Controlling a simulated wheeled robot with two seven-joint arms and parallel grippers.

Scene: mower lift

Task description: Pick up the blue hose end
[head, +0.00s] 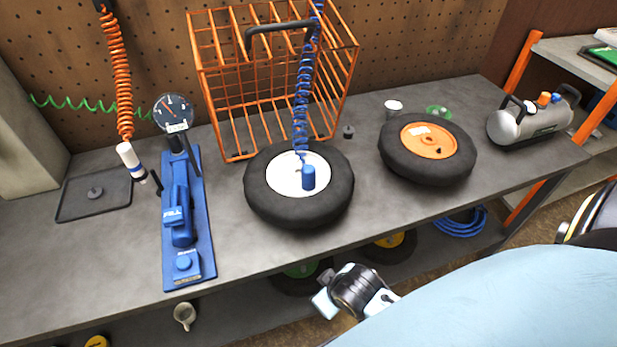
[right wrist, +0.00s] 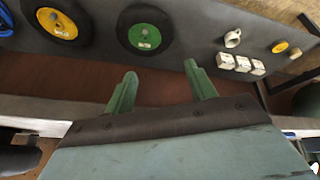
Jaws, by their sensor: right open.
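The blue hose end (head: 308,177) is a small blue cylinder at the white hub of a black-tyred wheel (head: 262,203) on the workbench. A coiled blue hose (head: 301,100) runs up from it, in front of the orange wire basket (head: 228,105). Whether the end touches the hub is unclear. My right arm comes in from the lower right in the head view, its wrist in front of and below the bench edge, well apart from the hose end. In the right wrist view my right gripper (right wrist: 160,85) is open and empty. My left gripper is out of view.
A blue pump with a gauge (head: 183,215) lies left of the wheel. An orange-hubbed wheel (head: 428,147) and a silver tank (head: 530,117) are to the right. An orange coiled hose (head: 118,75) hangs at left. More wheels lie on the lower shelf. The bench front between the wheels is clear.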

